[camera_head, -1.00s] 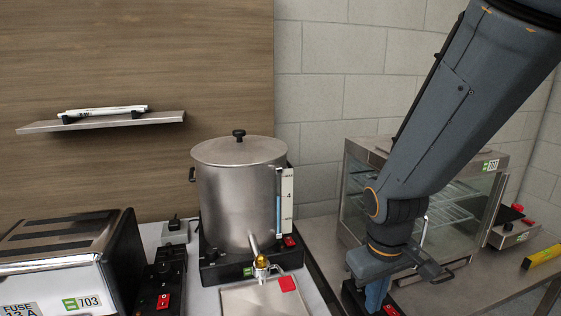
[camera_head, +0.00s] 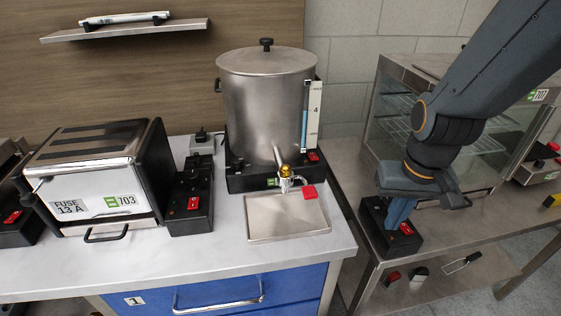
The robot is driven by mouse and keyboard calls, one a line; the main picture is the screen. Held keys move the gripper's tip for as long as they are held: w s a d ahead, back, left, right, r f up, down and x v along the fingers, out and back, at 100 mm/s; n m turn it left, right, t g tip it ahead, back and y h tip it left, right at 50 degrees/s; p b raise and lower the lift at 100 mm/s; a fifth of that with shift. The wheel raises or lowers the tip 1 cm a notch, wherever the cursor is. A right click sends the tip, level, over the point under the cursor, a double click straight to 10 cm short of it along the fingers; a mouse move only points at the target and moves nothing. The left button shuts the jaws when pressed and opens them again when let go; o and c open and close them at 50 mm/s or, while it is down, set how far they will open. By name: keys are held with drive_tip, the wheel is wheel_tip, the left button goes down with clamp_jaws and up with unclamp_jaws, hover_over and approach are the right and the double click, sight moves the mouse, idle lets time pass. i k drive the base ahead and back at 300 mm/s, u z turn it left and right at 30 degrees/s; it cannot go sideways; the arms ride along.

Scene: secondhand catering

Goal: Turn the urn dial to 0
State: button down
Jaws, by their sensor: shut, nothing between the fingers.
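The urn (camera_head: 265,105) is a tall steel cylinder with a lid, sight gauge and front tap (camera_head: 286,178). It stands on a black base (camera_head: 248,182) at the back of the white counter. A small dark knob (camera_head: 238,164), likely the dial, is at the left of the base front; its pointer and numbers are too small to read. A red switch (camera_head: 313,157) is at the base's right. My gripper (camera_head: 397,222) points down, shut and empty, well right of the urn, over or beside a black box with a red switch (camera_head: 406,229).
A steel drip tray (camera_head: 285,232) with a red tag lies before the urn. A toaster (camera_head: 95,180) and a black control box (camera_head: 190,205) stand to its left. A glass-fronted cabinet (camera_head: 388,100) on a steel table is behind my arm. A shelf (camera_head: 130,30) hangs at upper left.

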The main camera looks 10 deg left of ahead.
sight(237, 162)
drive_tip(key=k, duration=1.25)
drive_tip(key=u, duration=1.05)
drive_tip(key=i, duration=1.45)
drive_tip(key=z, duration=0.5)
